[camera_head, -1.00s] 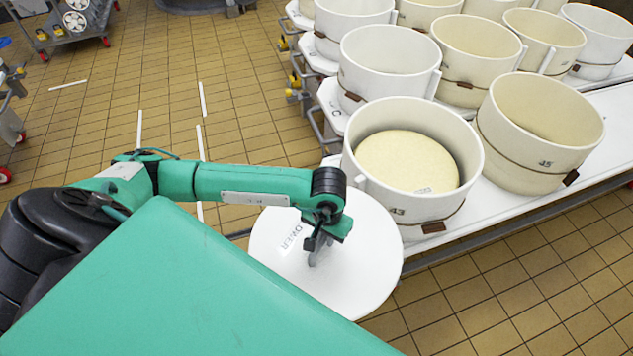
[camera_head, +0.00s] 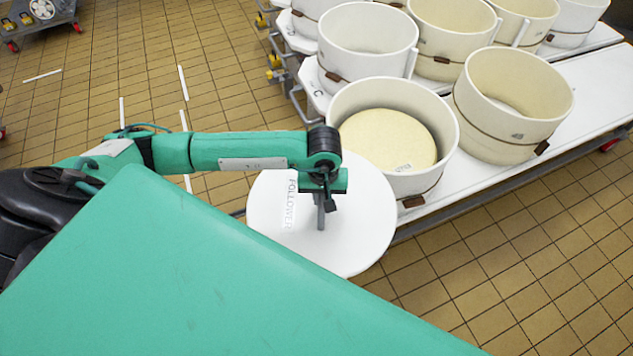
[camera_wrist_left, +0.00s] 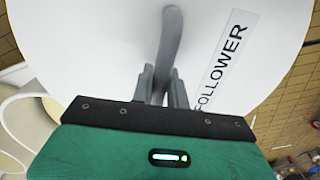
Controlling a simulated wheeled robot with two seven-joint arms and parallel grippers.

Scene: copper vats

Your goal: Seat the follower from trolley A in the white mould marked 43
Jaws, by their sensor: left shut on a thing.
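The follower (camera_head: 360,235) is a white round disc lettered FOLLOWER, with a grey upright handle. My left gripper (camera_head: 325,205) is shut on that handle and holds the disc in front of the nearest mould. In the left wrist view the jaws (camera_wrist_left: 162,88) close around the handle, and the disc (camera_wrist_left: 85,40) fills most of the picture. The nearest white mould (camera_head: 448,140) stands on the white table with a pale yellow cheese (camera_head: 385,140) inside, below the rim. The disc is outside this mould and covers part of its lower left. No number 43 is readable. My right gripper is not in view.
Several other cream and white moulds stand behind and to the right, including one close neighbour (camera_head: 515,100), on the white table (camera_head: 600,85). Tiled floor (camera_head: 490,270) is clear at lower right. A wheeled trolley (camera_head: 42,25) stands far left.

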